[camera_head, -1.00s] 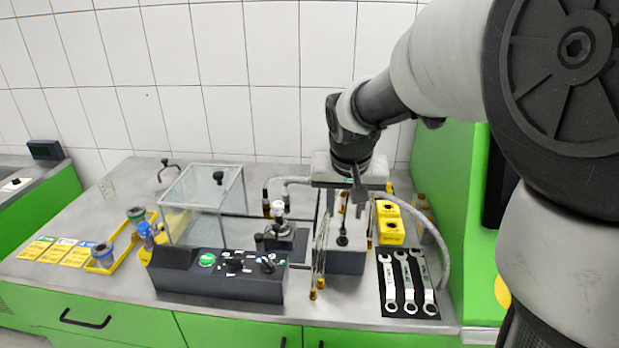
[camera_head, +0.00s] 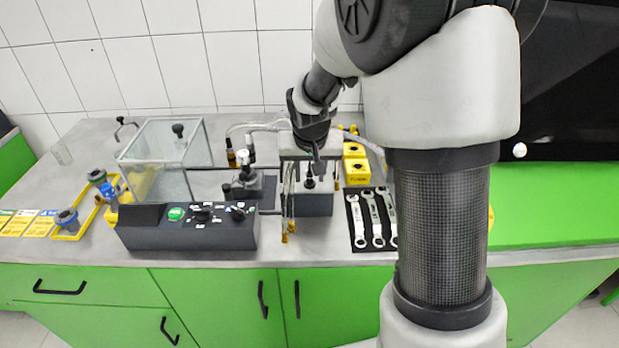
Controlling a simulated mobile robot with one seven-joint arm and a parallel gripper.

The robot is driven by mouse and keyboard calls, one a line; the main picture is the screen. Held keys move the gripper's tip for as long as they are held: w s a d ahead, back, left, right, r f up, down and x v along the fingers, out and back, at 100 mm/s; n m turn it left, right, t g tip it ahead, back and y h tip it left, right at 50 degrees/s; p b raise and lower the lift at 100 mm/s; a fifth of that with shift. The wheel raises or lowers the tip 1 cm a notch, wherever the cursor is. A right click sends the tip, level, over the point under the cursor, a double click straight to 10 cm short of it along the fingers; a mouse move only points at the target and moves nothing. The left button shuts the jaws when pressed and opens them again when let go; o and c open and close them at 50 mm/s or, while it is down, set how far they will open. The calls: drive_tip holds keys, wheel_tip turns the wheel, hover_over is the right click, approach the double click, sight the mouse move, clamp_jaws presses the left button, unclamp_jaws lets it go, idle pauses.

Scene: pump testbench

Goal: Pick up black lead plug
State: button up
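My gripper (camera_head: 317,157) points down over the grey box (camera_head: 315,205) right of the bench middle. Its fingers are small and dark here, so I cannot tell whether they are open or shut. A small black plug-like piece (camera_head: 310,183) stands on the box top just below the fingertips. I cannot tell for sure that it is the lead plug, nor whether the fingers touch it. Thin leads (camera_head: 289,195) hang at the box's left side, with brass-coloured ends (camera_head: 285,237) near the bench top.
A black control box (camera_head: 188,230) with a green button stands left of the grey box, before a clear enclosure (camera_head: 155,150). Yellow blocks (camera_head: 357,177) and wrenches (camera_head: 372,215) on a dark mat lie to the right.

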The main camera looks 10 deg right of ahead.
clamp_jaws()
